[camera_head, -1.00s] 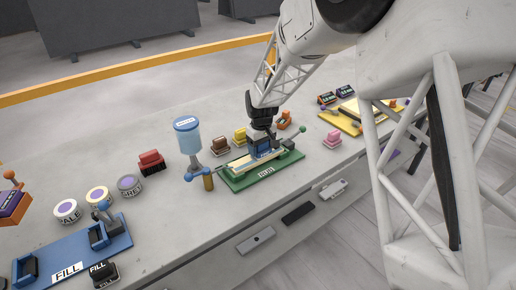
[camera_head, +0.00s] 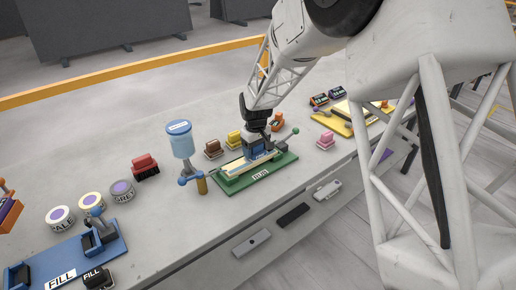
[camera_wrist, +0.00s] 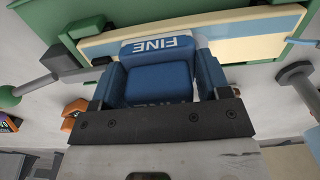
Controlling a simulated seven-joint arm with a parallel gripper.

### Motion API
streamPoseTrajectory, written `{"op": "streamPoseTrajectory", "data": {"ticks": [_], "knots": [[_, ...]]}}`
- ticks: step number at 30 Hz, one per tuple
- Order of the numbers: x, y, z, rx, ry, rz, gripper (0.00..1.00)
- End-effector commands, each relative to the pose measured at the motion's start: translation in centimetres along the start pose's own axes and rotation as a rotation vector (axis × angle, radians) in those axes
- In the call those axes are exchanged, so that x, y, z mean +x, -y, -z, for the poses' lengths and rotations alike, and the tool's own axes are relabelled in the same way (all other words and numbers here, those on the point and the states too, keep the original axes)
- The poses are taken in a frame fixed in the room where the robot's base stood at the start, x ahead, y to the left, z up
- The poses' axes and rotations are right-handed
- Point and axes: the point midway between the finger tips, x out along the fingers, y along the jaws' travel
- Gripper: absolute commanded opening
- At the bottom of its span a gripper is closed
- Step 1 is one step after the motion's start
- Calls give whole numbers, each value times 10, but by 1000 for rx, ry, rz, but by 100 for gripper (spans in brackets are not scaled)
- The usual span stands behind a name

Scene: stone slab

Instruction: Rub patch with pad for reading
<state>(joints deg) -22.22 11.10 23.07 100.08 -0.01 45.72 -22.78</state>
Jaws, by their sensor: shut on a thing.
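My gripper (camera_head: 256,136) is shut on a blue pad (camera_head: 257,151). In the wrist view the pad (camera_wrist: 158,85) fills the middle and reads FINE. The pad is over a green base plate (camera_head: 268,178) with a white label on its front edge. A cream strip (camera_head: 236,173) lies along this base, partly hidden behind the pad and gripper. In the wrist view the cream panel (camera_wrist: 105,45) has a light blue stretch (camera_wrist: 262,24) beyond the pad. I cannot tell whether the pad's underside touches it.
A blue-topped dispenser (camera_head: 181,142) stands close left of the green base. Brown (camera_head: 213,148), yellow (camera_head: 234,139), orange (camera_head: 277,121) and pink (camera_head: 326,140) blocks stand around it. A yellow tray (camera_head: 335,124) is at right, a blue FILL station (camera_head: 112,247) at left.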

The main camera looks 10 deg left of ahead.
Motion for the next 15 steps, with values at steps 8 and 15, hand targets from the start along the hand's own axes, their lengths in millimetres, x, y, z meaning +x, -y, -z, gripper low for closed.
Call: {"op": "streamPoseTrajectory", "data": {"ticks": [8,15], "knots": [[-1,18,0,-1,0,0,51],[-2,25,0,0,0,0,51]]}}
